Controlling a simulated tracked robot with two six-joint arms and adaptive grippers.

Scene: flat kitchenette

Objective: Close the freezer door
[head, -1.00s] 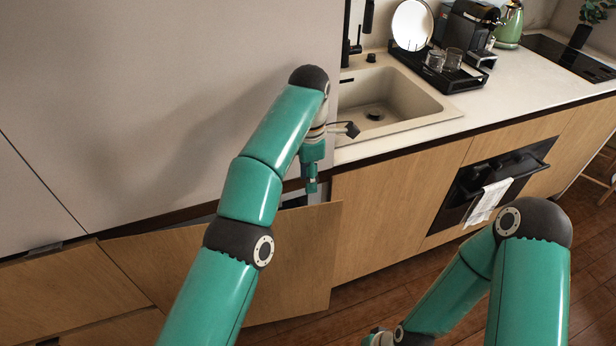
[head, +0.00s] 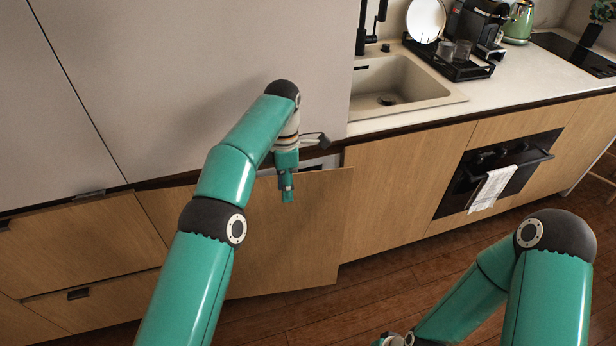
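The freezer door (head: 305,235) is a wooden front panel below the tall grey cabinet. It stands partly open, with its right edge swung out and a narrow gap with a pale interior (head: 322,163) above its top edge. My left gripper (head: 287,190) points down at the door's top edge, in front of its upper part. Its fingers are small and seen end-on, so I cannot tell if they are open or touch the door. My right gripper (head: 392,340) is low at the bottom edge, mostly cut off.
The tall grey cabinet (head: 190,70) rises behind my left arm. Wooden drawers (head: 80,240) are at left. A counter with a sink (head: 400,85) and an oven with a towel (head: 492,188) are at right. The wooden floor (head: 370,285) is clear.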

